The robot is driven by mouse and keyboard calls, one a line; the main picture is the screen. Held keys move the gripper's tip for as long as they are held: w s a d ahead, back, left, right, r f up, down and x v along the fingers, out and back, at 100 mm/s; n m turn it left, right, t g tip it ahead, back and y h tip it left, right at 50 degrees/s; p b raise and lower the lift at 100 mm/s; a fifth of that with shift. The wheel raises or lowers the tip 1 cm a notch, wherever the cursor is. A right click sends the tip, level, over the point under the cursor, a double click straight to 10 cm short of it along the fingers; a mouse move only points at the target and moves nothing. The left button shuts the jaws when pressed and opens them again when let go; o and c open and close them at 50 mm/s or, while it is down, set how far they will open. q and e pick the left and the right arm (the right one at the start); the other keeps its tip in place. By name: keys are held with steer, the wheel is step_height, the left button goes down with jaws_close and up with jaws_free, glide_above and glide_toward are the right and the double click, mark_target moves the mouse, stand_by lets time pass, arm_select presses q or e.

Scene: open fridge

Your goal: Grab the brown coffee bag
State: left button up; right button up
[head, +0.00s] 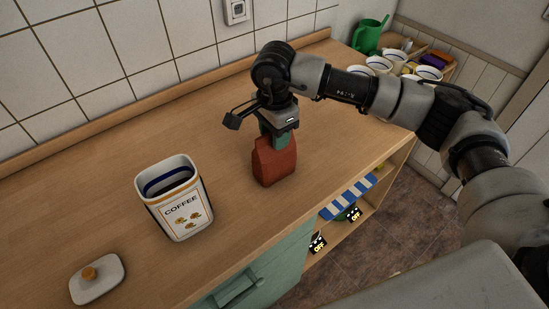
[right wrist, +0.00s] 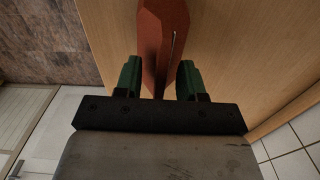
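The brown coffee bag (head: 274,162) is reddish-brown and stands upright on the wooden counter, right of the coffee canister. My right gripper (head: 274,136) points down over its top. In the right wrist view, the green fingers of this gripper (right wrist: 160,80) are apart, with the bag (right wrist: 163,40) between them. The bag narrows toward the palm, and gaps show beside it there. Whether the fingertips touch its sides is hard to tell. My left gripper is not in view.
An open white canister (head: 183,209) marked COFFEE stands on the counter (head: 110,218). Its lid (head: 97,279) with a wooden knob lies at the front left. A tiled wall (head: 120,50) runs behind. Cups (head: 379,64) and a green watering can (head: 368,37) stand at the back right.

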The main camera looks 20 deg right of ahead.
jaws_close()
steer(key=shift+s, duration=0.1)
stand_by(0.5)
